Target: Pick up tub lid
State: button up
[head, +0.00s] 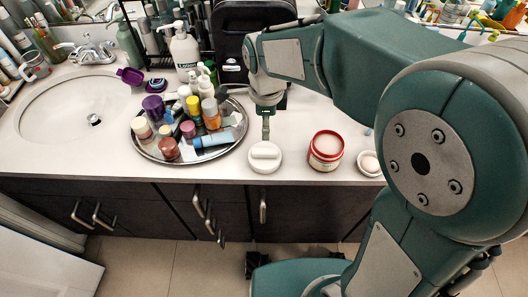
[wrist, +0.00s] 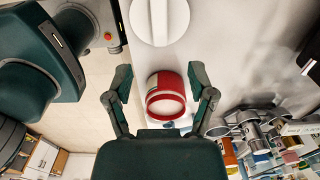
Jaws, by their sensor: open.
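The tub lid (head: 265,157) is a round white disc with a raised bar across its top. It lies flat on the counter near the front edge, and in the wrist view it shows at the top (wrist: 160,18), partly cut off. My gripper (head: 266,122) is above the counter, just behind the lid in the head view. In the wrist view its two fingers (wrist: 160,72) are spread apart with nothing held. A red tub (head: 326,150) with a pale top stands right of the lid; it shows between and below the fingers in the wrist view (wrist: 166,98).
A round metal tray (head: 158,153) crowded with bottles and jars is left of the lid. A small white round dish (head: 370,163) is right of the tub. The sink (head: 70,105) is at far left. The counter's front edge is close to the lid.

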aim_at(266, 150)
notch_tip(266, 150, down, 11)
jog(key=shift+r, duration=0.1)
grip_shut()
dwell(0.5)
